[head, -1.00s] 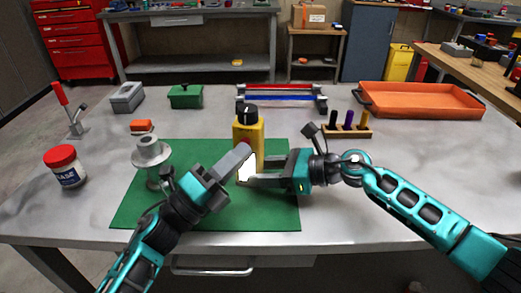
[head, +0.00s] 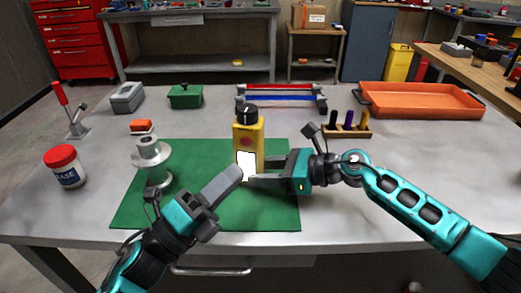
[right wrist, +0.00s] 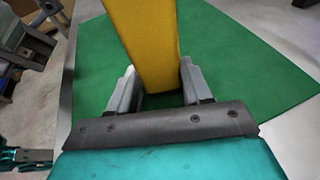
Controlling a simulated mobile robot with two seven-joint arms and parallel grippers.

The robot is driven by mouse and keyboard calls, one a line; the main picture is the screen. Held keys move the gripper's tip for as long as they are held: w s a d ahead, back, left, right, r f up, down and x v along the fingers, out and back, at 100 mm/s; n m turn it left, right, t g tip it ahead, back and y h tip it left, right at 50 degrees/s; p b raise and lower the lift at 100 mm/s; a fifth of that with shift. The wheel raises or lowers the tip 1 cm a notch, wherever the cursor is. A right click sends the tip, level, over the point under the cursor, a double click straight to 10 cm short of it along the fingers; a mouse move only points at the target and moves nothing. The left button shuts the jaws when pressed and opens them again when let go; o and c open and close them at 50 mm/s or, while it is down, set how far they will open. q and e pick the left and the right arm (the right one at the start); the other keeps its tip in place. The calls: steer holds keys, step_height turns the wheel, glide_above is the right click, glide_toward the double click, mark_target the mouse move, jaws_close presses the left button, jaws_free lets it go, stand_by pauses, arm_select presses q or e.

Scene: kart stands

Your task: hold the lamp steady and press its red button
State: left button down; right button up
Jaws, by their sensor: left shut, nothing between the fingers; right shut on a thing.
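The yellow lamp (head: 240,133) stands upright on the green mat (head: 205,213), with a black knob on top and a bright white panel low on its front. Its small reddish button (head: 247,142) shows on the front above the panel. My right gripper (head: 263,171) is shut on the lamp's lower body from the right; the right wrist view shows the yellow body (right wrist: 148,45) between its two fingers. My left gripper (head: 236,173) is shut and empty, with its tip in front of and below the button, by the panel's left edge. I cannot tell whether the tip touches the lamp.
A grey flanged spool (head: 150,152) stands at the mat's left, near my left arm. A red-capped jar (head: 66,167) is farther left. Behind are a green box (head: 186,96), a rack with red and blue bars (head: 281,98), a peg block (head: 347,131) and an orange tray (head: 421,101).

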arm_select(q)
steer(key=shift+s+a, duration=0.1)
steer(key=shift+s, duration=0.35)
arm_select(e)
steer(key=o, duration=1.1)
steer(key=shift+c, duration=0.2)
steer(key=shift+d, duration=0.1)
